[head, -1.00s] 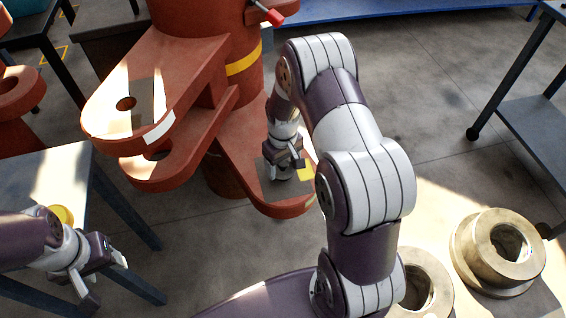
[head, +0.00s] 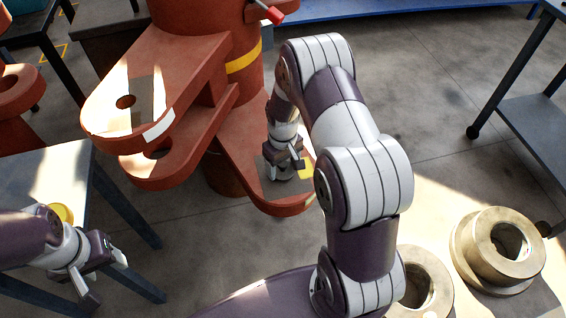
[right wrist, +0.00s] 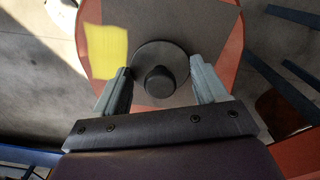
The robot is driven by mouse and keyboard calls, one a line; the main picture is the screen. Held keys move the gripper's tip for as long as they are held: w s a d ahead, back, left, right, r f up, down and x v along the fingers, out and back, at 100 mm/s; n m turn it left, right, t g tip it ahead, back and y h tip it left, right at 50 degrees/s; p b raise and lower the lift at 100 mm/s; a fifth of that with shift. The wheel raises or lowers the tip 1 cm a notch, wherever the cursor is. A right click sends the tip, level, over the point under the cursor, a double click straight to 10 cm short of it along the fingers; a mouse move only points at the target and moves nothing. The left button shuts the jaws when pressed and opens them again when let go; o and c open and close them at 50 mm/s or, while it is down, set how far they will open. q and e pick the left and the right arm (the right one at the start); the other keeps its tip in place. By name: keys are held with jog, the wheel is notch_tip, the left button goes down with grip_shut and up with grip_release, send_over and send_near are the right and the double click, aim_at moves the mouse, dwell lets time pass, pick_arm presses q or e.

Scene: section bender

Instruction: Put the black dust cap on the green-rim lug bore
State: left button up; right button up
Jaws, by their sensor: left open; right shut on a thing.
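The black dust cap (right wrist: 152,60), a dark disc with a round knob, lies between the fingers of my right gripper (right wrist: 162,85) in the right wrist view. In the head view the right gripper (head: 284,170) is low over the grey-topped end of an orange-red lug (head: 238,133). The cap covers what lies beneath it; no green rim shows, and I cannot tell whether the cap touches the lug. My left gripper (head: 100,276) is open and empty at the lower left.
A yellow patch (right wrist: 106,50) is beside the cap on the lug. Another orange-red lug (head: 190,62) with an open bore stands to the left. A grey table (head: 60,165) with a yellow round thing (head: 61,212) is at the left. Two brass-coloured rings (head: 499,250) sit at the lower right.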

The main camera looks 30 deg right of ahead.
aim_at(285, 180)
jog(key=shift+f, duration=0.45)
jog(key=o, duration=1.1)
notch_tip(285, 180, up, 13)
jog(key=p, duration=0.2)
jog(key=shift+f+p, duration=0.15)
jog(key=shift+p, duration=0.25)
jog(key=s+a+r+m+t, duration=0.1)
jog(key=s+a+r, duration=0.25)
jog(key=s, duration=0.35)
jog(key=s+a+r+m, duration=0.1)
jog(key=s+a+r, duration=0.1)
jog(key=s+a, duration=0.35)
notch_tip(285, 180, up, 20)
jog(key=s+p, duration=0.1)
jog(key=p, duration=1.8)
jog(key=shift+d+n, duration=0.4)
